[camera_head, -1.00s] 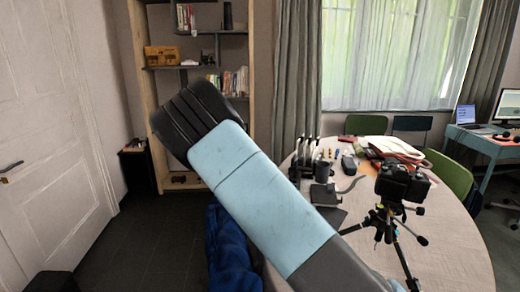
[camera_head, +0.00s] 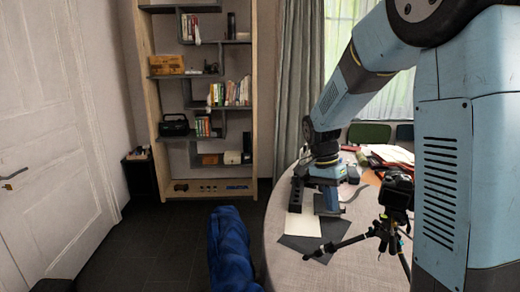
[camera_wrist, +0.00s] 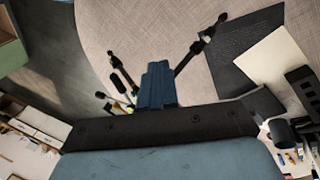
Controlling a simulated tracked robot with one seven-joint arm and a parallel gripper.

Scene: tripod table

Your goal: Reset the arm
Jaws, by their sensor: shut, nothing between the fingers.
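My arm comes in from the right in the head view and bends down over the round table (camera_head: 290,262). Its end is over the left part of the table, left of the camera on its tripod (camera_head: 398,190). I cannot make out the fingers clearly there. In the wrist view my gripper (camera_wrist: 157,70) is shut, with nothing held. Beyond it in that view, tripod legs (camera_wrist: 199,50) spread over the tabletop on both sides of the fingers. I cannot tell how far apart they are.
A white sheet (camera_head: 302,224) and a dark sheet (camera_head: 300,243) lie at the table's left side; the white sheet (camera_wrist: 268,62) also shows in the wrist view. A dark blue cloth-like thing (camera_head: 230,250) stands left of the table. Bookshelf (camera_head: 262,100) behind; open floor to the left.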

